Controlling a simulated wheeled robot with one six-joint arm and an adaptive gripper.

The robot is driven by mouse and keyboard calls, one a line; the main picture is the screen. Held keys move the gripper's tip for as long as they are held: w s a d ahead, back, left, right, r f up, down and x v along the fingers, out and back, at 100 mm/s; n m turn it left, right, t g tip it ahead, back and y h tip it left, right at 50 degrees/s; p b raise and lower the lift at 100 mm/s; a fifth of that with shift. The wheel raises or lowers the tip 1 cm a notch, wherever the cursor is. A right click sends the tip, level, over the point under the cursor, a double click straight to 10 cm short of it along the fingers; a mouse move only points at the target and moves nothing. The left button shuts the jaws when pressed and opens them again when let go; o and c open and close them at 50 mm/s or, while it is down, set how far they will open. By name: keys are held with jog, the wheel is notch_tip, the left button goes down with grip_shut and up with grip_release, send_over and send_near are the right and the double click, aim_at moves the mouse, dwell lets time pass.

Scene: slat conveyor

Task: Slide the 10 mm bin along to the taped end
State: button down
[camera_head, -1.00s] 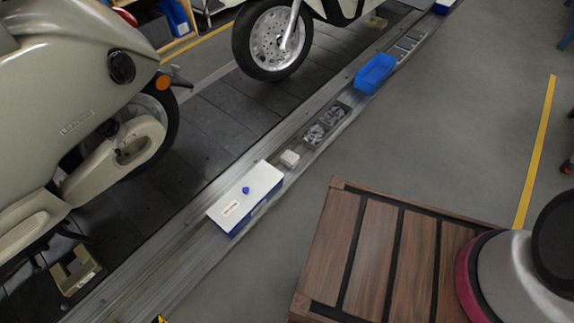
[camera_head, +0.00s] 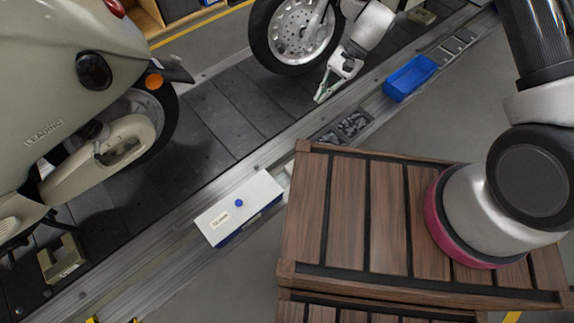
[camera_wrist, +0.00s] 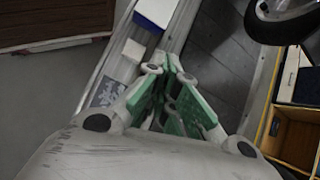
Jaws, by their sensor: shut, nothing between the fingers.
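A grey bin of metal parts (camera_head: 354,123) sits in the rail channel. A second such bin (camera_head: 325,138) beside it is partly hidden by a wooden platform. I cannot read which is the 10 mm bin. One parts bin (camera_wrist: 107,92) shows in the wrist view, left of my fingers. My gripper (camera_head: 321,95) is shut and empty, its green fingers pointing down, up and left of the parts bins and apart from them. The green pads also show in the wrist view (camera_wrist: 170,72). Black-and-yellow tape (camera_head: 93,319) peeks in at the lower left.
Scooters flank the dark slat conveyor (camera_head: 235,110). The wooden platform (camera_head: 345,215) covers the near side.

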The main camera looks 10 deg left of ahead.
jog(key=s+a+f+m, duration=0.1)
jog(key=s+f, duration=0.2)
jog(key=f, duration=0.4)
jog(key=s+a+f+m+g, duration=0.1)
jog(key=s+f, duration=0.3)
jog(key=f, duration=0.3)
jog(key=s+a+f, duration=0.2)
jog(key=s+f, duration=0.2)
jog(key=f, duration=0.3)
jog(key=shift+s+f+m+g, duration=0.2)
jog(key=shift+m+g, duration=0.2)
jog(key=x, duration=0.9)
jog(key=shift+s+a+f, duration=0.2)
jog(key=shift+s+f, duration=0.05)
